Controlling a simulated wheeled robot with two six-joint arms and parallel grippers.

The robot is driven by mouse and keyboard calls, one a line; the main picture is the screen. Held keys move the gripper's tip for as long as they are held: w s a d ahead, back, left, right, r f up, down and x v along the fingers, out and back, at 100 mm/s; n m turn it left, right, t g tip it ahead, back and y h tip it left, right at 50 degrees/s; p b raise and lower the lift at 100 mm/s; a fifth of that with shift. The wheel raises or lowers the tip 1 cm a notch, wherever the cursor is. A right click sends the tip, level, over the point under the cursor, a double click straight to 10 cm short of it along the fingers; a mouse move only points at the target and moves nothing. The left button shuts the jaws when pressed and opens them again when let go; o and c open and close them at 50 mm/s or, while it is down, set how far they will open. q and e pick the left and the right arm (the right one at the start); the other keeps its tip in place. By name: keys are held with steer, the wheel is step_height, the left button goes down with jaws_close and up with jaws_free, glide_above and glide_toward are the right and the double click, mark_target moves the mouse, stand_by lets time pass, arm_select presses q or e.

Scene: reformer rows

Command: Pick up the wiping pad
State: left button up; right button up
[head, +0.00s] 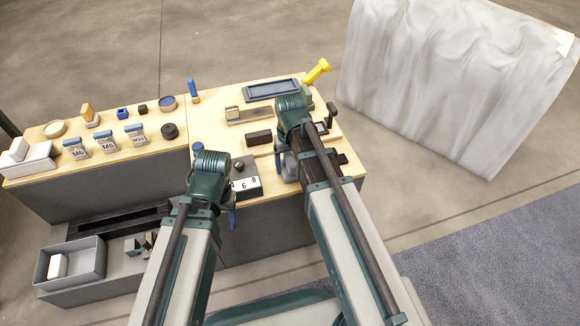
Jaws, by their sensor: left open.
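I cannot tell for certain which thing is the wiping pad. A small pad-like piece with an orange-tan upright part (88,112) stands on the left bench top, and a white block (57,266) lies in a grey bin. My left gripper (228,205) is over the front edge of the bench beside a number block, partly hidden by its own wrist; it is open, with nothing seen in it. My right gripper (287,166) is over the right part of the bench, mostly hidden under its arm, so its jaws do not show clearly.
The grey bin (98,262) stands low at left. Labelled blocks (104,147) and a round dark knob (170,131) line the left bench. A blue tray (270,90) and yellow tool (317,71) are at the back. A large pale draped block (450,80) stands right.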

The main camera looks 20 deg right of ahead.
steer(key=c, duration=0.3)
arm_select(q)
steer(key=shift+r, duration=0.2)
arm_select(e)
steer(key=shift+r, duration=0.15)
